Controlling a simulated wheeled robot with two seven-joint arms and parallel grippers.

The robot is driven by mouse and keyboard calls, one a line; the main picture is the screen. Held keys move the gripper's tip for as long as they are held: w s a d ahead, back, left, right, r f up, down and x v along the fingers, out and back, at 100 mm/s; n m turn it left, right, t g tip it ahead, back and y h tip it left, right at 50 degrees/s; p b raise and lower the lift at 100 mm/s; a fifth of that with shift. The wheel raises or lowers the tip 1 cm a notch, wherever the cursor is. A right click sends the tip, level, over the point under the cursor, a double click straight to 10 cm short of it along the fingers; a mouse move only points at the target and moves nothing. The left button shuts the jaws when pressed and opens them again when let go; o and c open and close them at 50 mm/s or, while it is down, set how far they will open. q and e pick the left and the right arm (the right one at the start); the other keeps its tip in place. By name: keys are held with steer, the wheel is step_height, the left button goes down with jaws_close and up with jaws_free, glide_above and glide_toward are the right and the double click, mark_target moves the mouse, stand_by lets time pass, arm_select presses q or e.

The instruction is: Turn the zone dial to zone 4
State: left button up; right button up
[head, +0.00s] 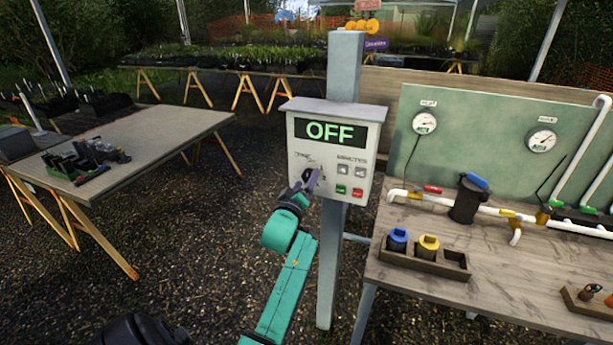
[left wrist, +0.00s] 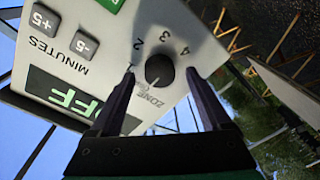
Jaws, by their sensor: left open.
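A pale grey control box (head: 334,150) on a post shows OFF in green on its display (head: 330,131). Its zone dial is a round dark knob (left wrist: 159,69), seen upside down in the left wrist view with the numerals 2, 3 and 4 around it. I cannot clearly tell which number it points to. My left gripper (head: 311,181) is at the box front and partly hides the dial in the head view. Its two purple fingers (left wrist: 160,76) are open, one on each side of the knob; whether they touch it is unclear. My right gripper is not in view.
Minute buttons (left wrist: 65,32) and green and red buttons (head: 349,190) sit beside the dial. The grey post (head: 328,265) stands below the box. A wooden bench (head: 440,240) with pipes, gauges and caps is at right; another table (head: 150,130) is at left.

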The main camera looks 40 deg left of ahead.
arm_select(q)
steer(key=shift+w+a, duration=0.3)
steer(key=shift+w, duration=0.15)
steer(key=shift+d, duration=0.2)
jaws_close()
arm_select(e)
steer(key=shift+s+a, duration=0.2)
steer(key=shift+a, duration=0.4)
